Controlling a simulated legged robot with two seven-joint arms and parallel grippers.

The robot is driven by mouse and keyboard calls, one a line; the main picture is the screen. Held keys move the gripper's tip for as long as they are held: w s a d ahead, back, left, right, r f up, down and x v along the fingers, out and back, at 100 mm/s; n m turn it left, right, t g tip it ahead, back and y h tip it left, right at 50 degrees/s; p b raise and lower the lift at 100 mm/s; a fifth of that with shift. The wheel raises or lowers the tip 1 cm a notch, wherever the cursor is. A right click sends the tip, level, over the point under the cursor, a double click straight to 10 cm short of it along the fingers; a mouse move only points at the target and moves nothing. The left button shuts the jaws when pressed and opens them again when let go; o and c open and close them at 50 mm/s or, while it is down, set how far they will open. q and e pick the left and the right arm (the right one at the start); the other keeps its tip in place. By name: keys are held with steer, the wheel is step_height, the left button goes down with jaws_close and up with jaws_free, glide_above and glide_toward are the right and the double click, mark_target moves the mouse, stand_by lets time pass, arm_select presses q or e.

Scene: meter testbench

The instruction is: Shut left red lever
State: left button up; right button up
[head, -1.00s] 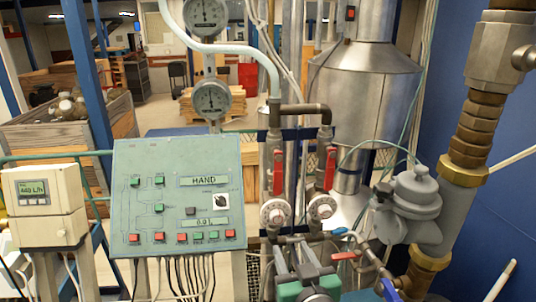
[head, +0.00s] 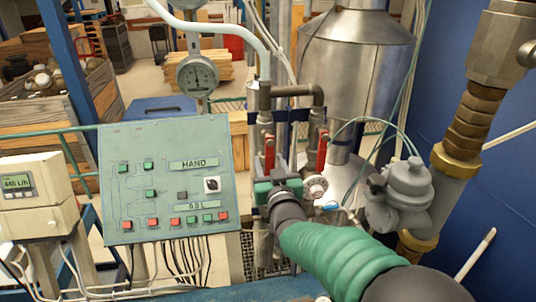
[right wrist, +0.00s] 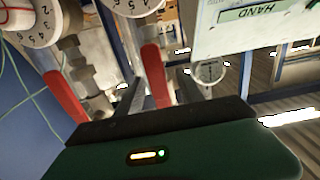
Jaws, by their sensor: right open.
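The left red lever (head: 269,152) stands upright on its pipe right of the green control panel. In the right wrist view, the red lever nearer the panel (right wrist: 155,75) lies between the two fingers of my right gripper (right wrist: 158,95), with no clear grip on it. My right gripper (head: 275,180) is open, directly in front of the left lever's lower part in the head view and hiding the left dial below. The right red lever (head: 321,150) is upright beside it and also shows in the right wrist view (right wrist: 65,97). My left gripper is out of view.
The control panel (head: 168,180) stands left of the levers. A white dial (head: 314,187) sits below the right lever. A grey meter body (head: 402,190) and thick brass-fitted pipe (head: 455,158) stand at the right. A pressure gauge (head: 197,75) is above the panel.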

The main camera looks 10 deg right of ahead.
steer(key=shift+w+r, duration=0.2)
steer(key=shift+w, duration=0.2)
steer(key=shift+d, duration=0.1)
steer(key=shift+c, duration=0.4)
steer(key=shift+w+f, duration=0.1)
steer(key=shift+w, duration=0.05)
jaws_close()
stand_by(0.5)
